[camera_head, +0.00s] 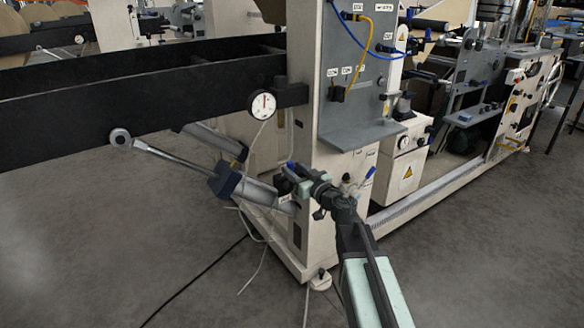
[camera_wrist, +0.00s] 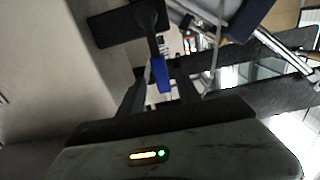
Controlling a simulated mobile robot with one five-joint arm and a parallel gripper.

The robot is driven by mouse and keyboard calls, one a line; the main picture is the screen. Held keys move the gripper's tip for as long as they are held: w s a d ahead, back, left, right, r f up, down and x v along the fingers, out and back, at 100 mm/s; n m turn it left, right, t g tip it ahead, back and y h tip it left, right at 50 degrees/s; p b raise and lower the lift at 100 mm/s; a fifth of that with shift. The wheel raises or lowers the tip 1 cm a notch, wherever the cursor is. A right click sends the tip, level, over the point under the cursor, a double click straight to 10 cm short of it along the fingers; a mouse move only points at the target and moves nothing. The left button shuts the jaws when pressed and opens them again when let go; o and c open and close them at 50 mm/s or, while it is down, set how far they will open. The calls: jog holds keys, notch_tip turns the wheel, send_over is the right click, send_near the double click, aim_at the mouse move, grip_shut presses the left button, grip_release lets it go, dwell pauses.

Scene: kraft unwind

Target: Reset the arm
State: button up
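My gripper (camera_head: 291,178) is in front of the cream machine cabinet in the head view, at the end of my arm rising from the lower right. In the wrist view its two dark fingers (camera_wrist: 161,92) stand apart with a gap between them. A blue lever (camera_wrist: 160,74) on a dark fitting shows in that gap, and neither finger visibly touches it. I see nothing held. How far the lever lies beyond the fingertips is hard to tell.
The cream cabinet (camera_head: 345,225) stands close beside my gripper. Cables lie on the grey floor. Open floor (camera_head: 100,240) extends at lower left.

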jog(key=v, duration=0.5)
jog(key=shift+d, duration=0.1)
